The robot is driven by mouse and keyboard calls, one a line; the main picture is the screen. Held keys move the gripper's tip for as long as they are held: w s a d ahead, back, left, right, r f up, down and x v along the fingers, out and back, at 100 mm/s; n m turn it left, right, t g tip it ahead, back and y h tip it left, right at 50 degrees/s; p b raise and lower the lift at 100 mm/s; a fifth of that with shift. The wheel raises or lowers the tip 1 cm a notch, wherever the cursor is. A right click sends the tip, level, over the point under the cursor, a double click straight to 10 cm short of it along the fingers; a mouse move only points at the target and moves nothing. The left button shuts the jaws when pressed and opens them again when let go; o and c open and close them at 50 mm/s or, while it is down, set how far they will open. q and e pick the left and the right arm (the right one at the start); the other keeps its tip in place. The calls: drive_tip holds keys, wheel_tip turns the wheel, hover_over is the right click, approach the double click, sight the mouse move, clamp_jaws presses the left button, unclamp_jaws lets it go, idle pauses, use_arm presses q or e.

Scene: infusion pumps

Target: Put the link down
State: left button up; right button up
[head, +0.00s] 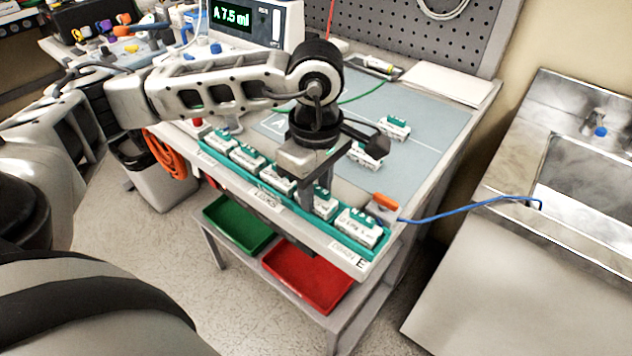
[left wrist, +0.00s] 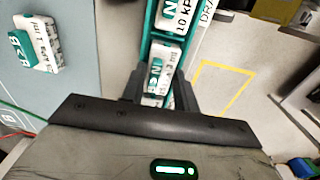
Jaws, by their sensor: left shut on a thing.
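My left gripper (head: 312,200) points down over the green rack (head: 338,246) along the table's front edge. It is shut on a white-and-teal link (head: 323,203), second from the rack's right end. In the left wrist view the same link (left wrist: 156,78) shows between the dark fingers (left wrist: 162,95), in line with the rack. The fingers and palm hide part of it, so I cannot tell whether it is fully seated. An end link (head: 357,229) sits beside it, and several others (head: 247,158) stand to the left. My right gripper is not in view.
Two loose links, one nearer (head: 366,154) and one farther (head: 395,128), lie on the blue-grey mat (head: 425,125). An orange-topped part (head: 384,206) with a blue tube is right of the rack. Green (head: 238,225) and red (head: 308,275) bins sit below. The pump (head: 255,22) stands behind.

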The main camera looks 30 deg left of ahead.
sight(317, 196)
use_arm(q)
drive_tip(key=shift+f, duration=0.1)
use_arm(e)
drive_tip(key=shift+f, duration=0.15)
use_arm(q)
drive_tip(key=shift+f+b, duration=0.15)
drive_tip(key=shift+b, duration=0.2)
drive_tip(key=o, duration=1)
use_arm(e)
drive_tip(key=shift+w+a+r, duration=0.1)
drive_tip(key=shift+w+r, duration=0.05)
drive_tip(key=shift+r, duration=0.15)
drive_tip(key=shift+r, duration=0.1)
use_arm(q)
drive_tip(key=shift+r+p, duration=0.45)
drive_tip(key=shift+p, duration=0.05)
wheel_tip(317, 196, up, 12)
drive_tip(key=shift+f+b, duration=0.15)
drive_tip(key=shift+b, duration=0.35)
